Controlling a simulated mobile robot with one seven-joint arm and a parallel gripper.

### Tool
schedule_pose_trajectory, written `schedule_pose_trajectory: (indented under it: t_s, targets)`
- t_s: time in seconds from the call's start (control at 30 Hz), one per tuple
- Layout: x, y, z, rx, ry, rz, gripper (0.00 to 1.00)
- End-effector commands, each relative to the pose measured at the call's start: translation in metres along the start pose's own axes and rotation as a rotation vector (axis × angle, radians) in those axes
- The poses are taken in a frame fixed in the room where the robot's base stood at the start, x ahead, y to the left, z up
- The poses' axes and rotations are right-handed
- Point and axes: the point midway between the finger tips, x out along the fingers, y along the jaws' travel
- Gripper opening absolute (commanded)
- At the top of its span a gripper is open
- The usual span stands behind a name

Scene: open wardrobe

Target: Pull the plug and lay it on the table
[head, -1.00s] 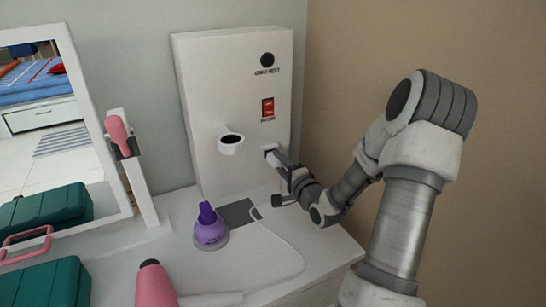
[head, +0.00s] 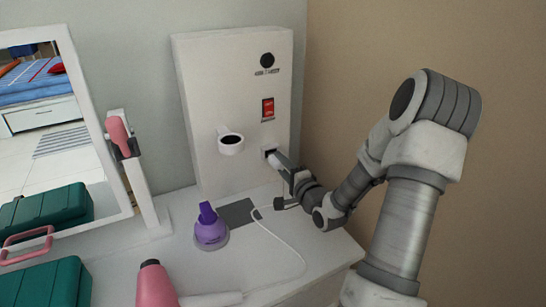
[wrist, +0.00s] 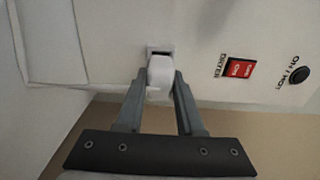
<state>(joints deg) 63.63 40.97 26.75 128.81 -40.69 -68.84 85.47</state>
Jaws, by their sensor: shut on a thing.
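The white plug (wrist: 160,72) is held between my gripper's two fingers (wrist: 160,88), in front of a dark square socket opening (wrist: 160,48) in the white wall unit (head: 215,90). Part of the opening shows above the plug in the wrist view. Whether the plug's tip is still inside cannot be told. In the head view the plug (head: 273,158) shows between the socket and my gripper (head: 283,167). A white cord (head: 285,240) runs over the white table (head: 325,255) below.
A purple nozzle (head: 211,230) stands on the table beside a grey patch (head: 238,212). A pink hair dryer (head: 155,285) is at the front. A ring holder (head: 230,146) juts from the unit. A mirror (head: 95,110) and a green case (head: 45,285) are left. The right-hand tabletop is mostly clear.

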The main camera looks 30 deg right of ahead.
Motion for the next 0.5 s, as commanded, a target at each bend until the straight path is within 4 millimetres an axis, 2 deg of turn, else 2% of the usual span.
schedule_pose_trajectory:
  t_s: [0.5]
  targets:
    - [-0.0063, -0.0003, -0.0003, -0.001, 0.0, 0.001, 0.0]
